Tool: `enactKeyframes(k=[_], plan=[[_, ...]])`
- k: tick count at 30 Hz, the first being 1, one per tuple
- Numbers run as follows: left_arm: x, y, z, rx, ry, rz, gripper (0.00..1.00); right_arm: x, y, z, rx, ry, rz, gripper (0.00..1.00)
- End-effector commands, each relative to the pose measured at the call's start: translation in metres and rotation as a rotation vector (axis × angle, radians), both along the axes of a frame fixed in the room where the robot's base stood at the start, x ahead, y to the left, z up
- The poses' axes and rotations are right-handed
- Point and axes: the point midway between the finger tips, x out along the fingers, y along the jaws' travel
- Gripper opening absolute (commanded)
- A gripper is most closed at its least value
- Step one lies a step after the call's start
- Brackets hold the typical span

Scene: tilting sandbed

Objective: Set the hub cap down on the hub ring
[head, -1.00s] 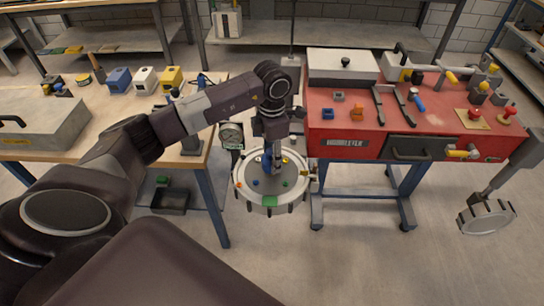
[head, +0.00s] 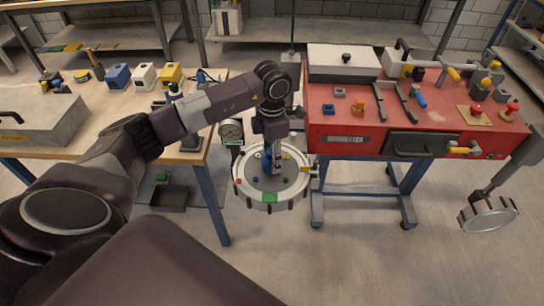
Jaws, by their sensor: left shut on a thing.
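The round sandbed (head: 243,193) stands between the wooden bench and the red cart, with a pale notched rim and a grey bed dotted with small coloured pieces. My left gripper (head: 275,169) reaches down over its middle from above. It is shut on a small piece, taken to be the hub cap, which its fingers mostly hide. A blue piece (head: 266,164) shows right beside the fingers. The hub ring cannot be made out under the gripper, so I cannot tell whether the cap touches it. My right gripper is not in view.
A dial gauge (head: 231,131) stands at the bed's back left. The red cart (head: 340,140) with tools is close on the right, the wooden bench (head: 100,130) on the left. A round head on a grey arm (head: 488,215) hangs far right. Floor in front is clear.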

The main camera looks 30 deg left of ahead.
Motion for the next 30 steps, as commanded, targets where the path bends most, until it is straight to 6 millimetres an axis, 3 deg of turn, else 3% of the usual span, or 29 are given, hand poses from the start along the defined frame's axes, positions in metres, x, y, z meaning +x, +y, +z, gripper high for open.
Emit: enactKeyframes(k=[12,23,24,28,30], plan=[[0.000,0.000,-0.014,0.000,0.000,0.000,0.20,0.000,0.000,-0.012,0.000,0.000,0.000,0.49],[0.000,0.000,-0.015,0.000,0.000,0.000,0.20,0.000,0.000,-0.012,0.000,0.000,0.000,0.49],[0.000,0.000,-0.015,0.000,0.000,0.000,0.45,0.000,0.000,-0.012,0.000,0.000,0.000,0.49],[0.000,0.000,-0.015,0.000,0.000,0.000,0.59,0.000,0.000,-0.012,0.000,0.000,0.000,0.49],[0.000,0.000,-0.015,0.000,0.000,0.000,0.61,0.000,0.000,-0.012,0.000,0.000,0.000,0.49]])
